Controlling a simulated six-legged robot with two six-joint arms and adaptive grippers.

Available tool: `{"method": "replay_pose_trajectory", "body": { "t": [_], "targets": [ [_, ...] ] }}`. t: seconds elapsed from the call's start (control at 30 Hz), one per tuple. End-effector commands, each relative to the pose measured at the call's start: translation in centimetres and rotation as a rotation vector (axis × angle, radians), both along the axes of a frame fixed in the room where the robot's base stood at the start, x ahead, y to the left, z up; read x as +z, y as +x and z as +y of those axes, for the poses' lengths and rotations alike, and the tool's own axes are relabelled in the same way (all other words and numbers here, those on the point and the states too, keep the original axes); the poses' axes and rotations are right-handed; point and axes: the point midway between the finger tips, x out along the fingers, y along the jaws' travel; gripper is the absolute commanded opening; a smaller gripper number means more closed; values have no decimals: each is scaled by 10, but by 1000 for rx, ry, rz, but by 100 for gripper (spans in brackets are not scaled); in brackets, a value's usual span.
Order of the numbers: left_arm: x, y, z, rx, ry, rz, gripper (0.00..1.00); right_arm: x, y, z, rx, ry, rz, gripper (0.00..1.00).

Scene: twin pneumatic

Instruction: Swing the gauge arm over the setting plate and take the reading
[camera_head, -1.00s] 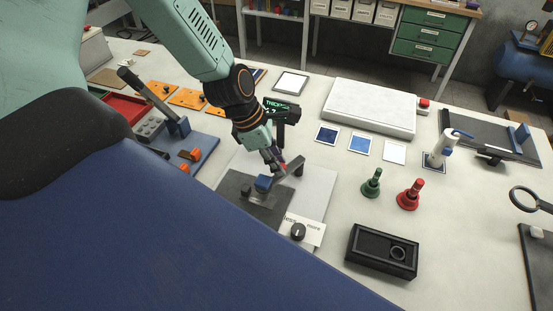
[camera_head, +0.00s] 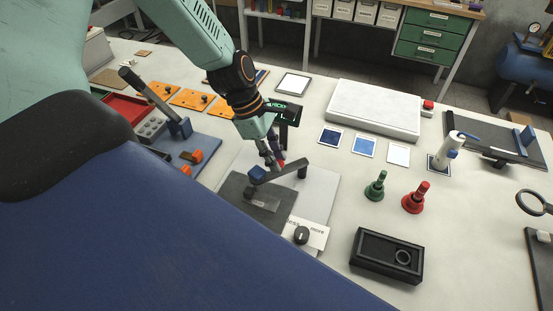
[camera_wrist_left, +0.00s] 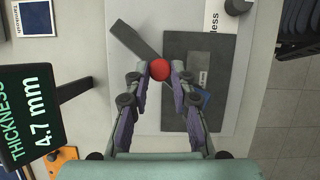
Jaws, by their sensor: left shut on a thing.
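The gauge arm (camera_head: 288,171) is a dark bar on a pale base (camera_head: 318,190), with a blue head (camera_head: 258,173) at its free end. It carries a red ball knob (camera_wrist_left: 159,69). My left gripper (camera_head: 273,160) is shut on this knob; its fingers (camera_wrist_left: 159,76) sit either side of it in the left wrist view. A dark grey plate (camera_head: 265,208) lies under the blue head, which is above its far part; I cannot tell whether they touch. The display (camera_wrist_left: 30,110) reads "THICKNESS 4.7 mm". My right gripper is not in view.
A black dial (camera_head: 301,235) with a less/more label stands near the base's front. A black box (camera_head: 386,256), a green bell (camera_head: 375,186) and a red bell (camera_head: 415,198) stand to the right. Orange-handled tooling (camera_head: 192,157) stands left. Clear table lies between base and bells.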

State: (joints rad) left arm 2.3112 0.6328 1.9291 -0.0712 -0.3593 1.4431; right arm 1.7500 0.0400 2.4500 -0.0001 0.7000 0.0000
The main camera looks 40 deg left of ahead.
Motion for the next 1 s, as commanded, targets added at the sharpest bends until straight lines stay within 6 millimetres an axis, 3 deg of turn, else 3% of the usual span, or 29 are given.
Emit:
{"method": "replay_pose_trajectory", "body": {
  "t": [0.4,1.0],
  "targets": [
    [-1,24,20,-393,8,-4,0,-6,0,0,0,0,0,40],
    [-2,57,31,-883,5,-3,0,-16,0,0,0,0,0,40]
  ]
}}
